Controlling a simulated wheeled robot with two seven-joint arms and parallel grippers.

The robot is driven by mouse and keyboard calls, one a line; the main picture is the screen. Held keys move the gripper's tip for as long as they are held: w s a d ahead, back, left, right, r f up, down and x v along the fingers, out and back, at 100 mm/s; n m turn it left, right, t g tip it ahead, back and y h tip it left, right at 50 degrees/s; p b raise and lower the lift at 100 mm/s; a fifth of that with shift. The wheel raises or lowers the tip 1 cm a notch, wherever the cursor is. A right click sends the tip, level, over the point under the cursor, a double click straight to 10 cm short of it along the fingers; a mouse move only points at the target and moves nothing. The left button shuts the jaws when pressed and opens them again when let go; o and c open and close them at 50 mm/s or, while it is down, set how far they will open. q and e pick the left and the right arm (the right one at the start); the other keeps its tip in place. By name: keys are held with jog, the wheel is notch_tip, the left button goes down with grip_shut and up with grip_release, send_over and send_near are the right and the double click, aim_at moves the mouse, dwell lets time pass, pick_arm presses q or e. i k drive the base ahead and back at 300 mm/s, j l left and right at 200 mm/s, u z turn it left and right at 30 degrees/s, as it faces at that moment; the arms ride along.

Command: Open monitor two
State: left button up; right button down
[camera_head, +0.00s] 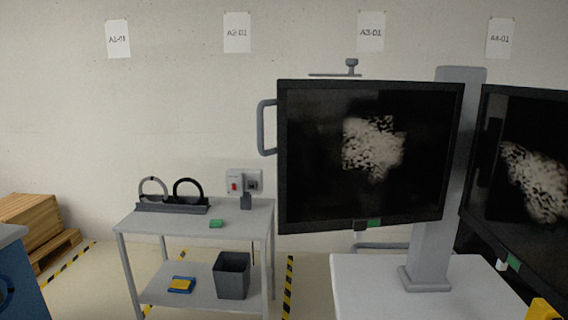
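A large black-framed monitor (310,150) stands right of centre, mounted by a grey post (433,258). Its screen is dark with a pale mottled patch. A grey handle (263,127) sticks out at its left edge, and a green tag (374,223) is at its lower edge. A second black-framed monitor (515,125) is at the right, angled and cut off by the picture edge. It shows a similar pale patch and a green tag (513,262). I cannot read which one is number two. Neither of my grippers is in view.
A grey two-shelf cart (180,222) stands left of the monitors, with a rack, a green block (216,224) and a dark bin (232,276). The post stands on a white surface (375,285). Wooden pallets (35,215) and a blue object (20,280) are at the left.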

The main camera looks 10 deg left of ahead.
aim_at(515, 196)
jog(key=z, duration=1.6)
